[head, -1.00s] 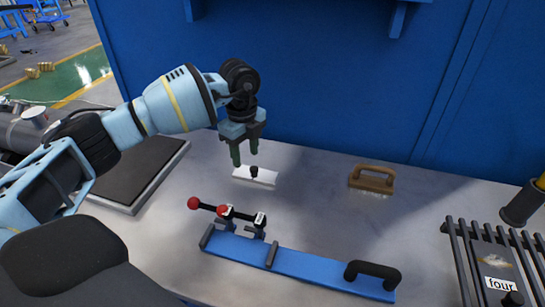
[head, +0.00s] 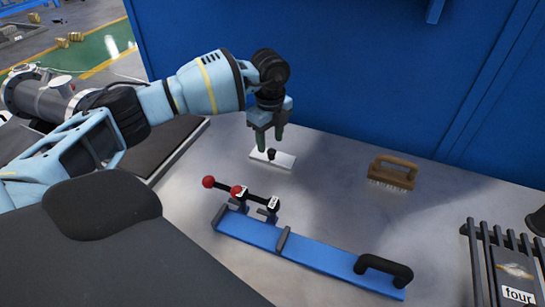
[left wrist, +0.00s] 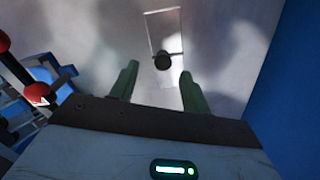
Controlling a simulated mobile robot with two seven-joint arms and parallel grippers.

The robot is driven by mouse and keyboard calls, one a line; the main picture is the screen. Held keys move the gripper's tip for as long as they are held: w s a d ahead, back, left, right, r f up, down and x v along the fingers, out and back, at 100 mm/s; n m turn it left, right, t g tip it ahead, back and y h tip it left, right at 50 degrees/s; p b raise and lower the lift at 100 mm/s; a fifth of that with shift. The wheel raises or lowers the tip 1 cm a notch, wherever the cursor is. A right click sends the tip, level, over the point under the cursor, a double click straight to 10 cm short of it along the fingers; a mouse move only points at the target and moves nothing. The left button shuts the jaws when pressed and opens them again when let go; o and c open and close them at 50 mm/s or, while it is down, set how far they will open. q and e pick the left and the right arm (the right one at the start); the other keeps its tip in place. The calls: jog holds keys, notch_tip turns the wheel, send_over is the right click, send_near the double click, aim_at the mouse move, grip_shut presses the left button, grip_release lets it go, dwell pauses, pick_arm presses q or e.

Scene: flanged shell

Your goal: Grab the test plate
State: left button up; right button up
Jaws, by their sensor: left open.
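The test plate (head: 285,162) looks like a small white rectangular plate with a black knob. It lies flat on the grey table near the blue wall. It also shows in the left wrist view (left wrist: 163,28), with its knob just beyond the fingers. My left gripper (head: 270,146) points down right above the plate. Its two green fingers (left wrist: 157,88) are apart with nothing between them. In the head view the fingers overlap the plate's left part, and I cannot tell the exact height gap. My right gripper is not in view.
A blue clamp fixture (head: 312,262) with red-knobbed levers and a black handle lies in front. A wooden brush (head: 392,172) stands to the right. A dark slatted rack (head: 477,265) holds a plate marked "four" at far right. The blue wall (head: 350,80) rises close behind.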

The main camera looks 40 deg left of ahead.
aim_at(271, 149)
pick_arm(q)
jog(key=shift+w+a+f, duration=0.1)
jog(key=shift+w+f, duration=0.05)
jog(key=shift+f, duration=0.85)
jog(key=shift+w+f, duration=0.1)
jog(key=shift+f, duration=0.85)
jog(key=shift+c, duration=0.5)
grip_shut()
jog(key=shift+r, duration=0.1)
